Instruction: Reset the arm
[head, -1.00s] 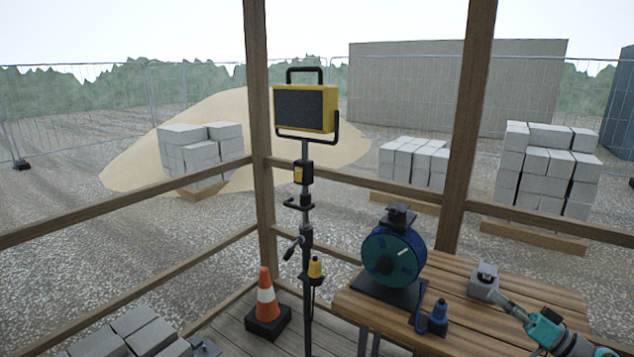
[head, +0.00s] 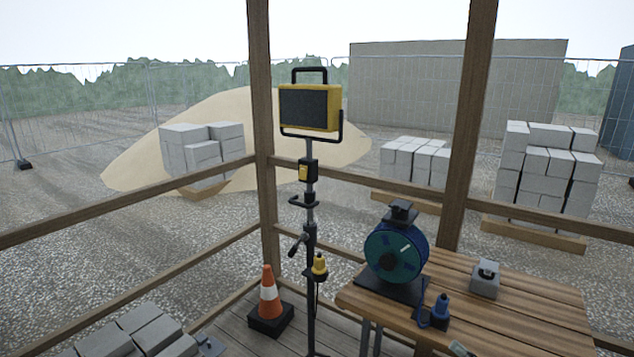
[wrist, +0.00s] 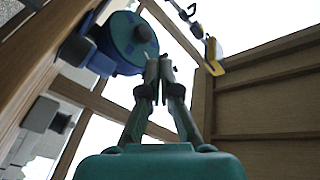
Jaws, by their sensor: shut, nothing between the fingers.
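My gripper (wrist: 165,70) shows in the wrist view with its two slim fingers together, shut and empty. Its teal body fills the bottom of that view. The wrist view is tilted, with the blue cable reel (wrist: 125,42) behind and left of the fingertips, apart from them. In the head view the arm is out of the picture, except perhaps a small pale tip at the bottom edge by the table. The cable reel (head: 396,252) stands on the wooden table (head: 530,312). A grey box with a dark top (head: 485,279) sits on the table to its right.
A blue connector (head: 440,312) stands at the table's front left. A yellow work light (head: 310,108) on a stand with a yellow plug (head: 319,264) is left of the table. A traffic cone (head: 269,295) stands on the floor. Wooden posts and rails surround the hut.

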